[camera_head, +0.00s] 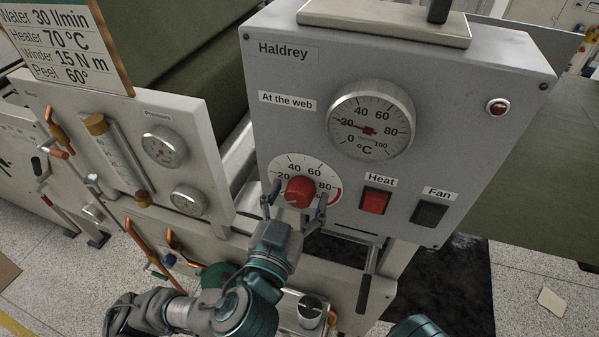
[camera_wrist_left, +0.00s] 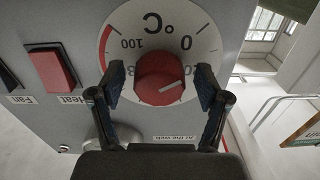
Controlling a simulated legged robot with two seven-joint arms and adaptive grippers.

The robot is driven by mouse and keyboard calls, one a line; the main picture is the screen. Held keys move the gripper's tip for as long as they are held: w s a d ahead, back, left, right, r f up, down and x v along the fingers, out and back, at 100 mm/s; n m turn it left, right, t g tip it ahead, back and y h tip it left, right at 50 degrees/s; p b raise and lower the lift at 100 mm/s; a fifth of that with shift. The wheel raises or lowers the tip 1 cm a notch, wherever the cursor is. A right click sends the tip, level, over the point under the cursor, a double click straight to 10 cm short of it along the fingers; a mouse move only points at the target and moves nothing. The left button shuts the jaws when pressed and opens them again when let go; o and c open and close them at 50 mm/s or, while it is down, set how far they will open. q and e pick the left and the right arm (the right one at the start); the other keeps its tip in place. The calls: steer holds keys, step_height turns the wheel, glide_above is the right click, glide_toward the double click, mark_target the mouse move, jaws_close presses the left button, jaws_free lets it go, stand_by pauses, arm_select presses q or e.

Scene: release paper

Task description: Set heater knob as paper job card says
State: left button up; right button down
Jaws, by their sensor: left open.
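The red heater knob (camera_head: 299,191) sits on a white dial (camera_head: 284,168) low on the grey Haldrey box. In the left wrist view the knob (camera_wrist_left: 160,78) shows a pale pointer line, with the dial upside down. My left gripper (camera_head: 294,203) is open, its fingers on either side of the knob; a gap shows at each side in the wrist view (camera_wrist_left: 159,90). The paper job card (camera_head: 62,42) at upper left reads Water 30 l/min, Heater 70 °C, Winder 15 N m, Peel 60°. The "At the web" gauge (camera_head: 370,119) has its needle near 20.
The red Heat switch (camera_head: 375,200) and dark Fan switch (camera_head: 430,213) are right of the knob. A red lamp (camera_head: 497,107) is at upper right. A panel with pressure gauges (camera_head: 164,146) and a flow tube stands to the left. A dark lever (camera_head: 365,292) hangs below the box.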

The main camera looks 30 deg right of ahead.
arm_select(q)
steer(key=shift+d, duration=0.4)
steer(key=shift+s+a+r, duration=0.1)
steer(key=shift+a+r, duration=0.05)
steer(key=shift+a, duration=0.4)
steer(key=shift+c, duration=0.2)
steer(key=shift+a, duration=0.25)
steer(key=c, duration=0.8)
steer(key=shift+s+d, duration=0.1)
steer(key=c, duration=0.3)
steer(key=shift+d, duration=0.1)
